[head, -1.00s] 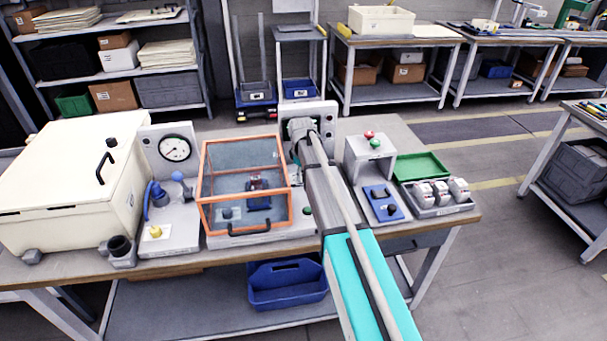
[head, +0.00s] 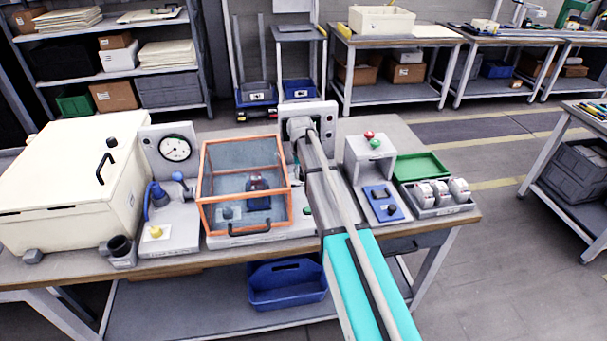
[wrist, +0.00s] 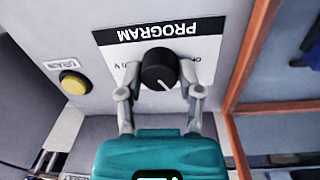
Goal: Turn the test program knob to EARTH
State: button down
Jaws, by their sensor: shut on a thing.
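The black round test program knob (wrist: 159,66) sits on a white plate (wrist: 208,46) headed PROGRAM, which appears upside down in the wrist view. The knob's white pointer line aims to the lower right in that picture. My gripper (wrist: 162,75) has one finger on each side of the knob and is shut on it. The fingers partly cover the small markings beside the knob, and I cannot read EARTH. In the head view my gripper (head: 299,128) is at the upright grey panel (head: 326,112), and my wrist hides the knob.
A yellow button (wrist: 73,82) is left of the plate in the wrist view. An orange-framed clear guard (head: 243,185) stands left of my arm.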

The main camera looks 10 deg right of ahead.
jog(key=m, duration=0.3)
jog(key=shift+m, duration=0.4)
dwell(0.3)
jog(key=shift+c, duration=1.3)
grip_release()
jog(key=shift+n, duration=0.4)
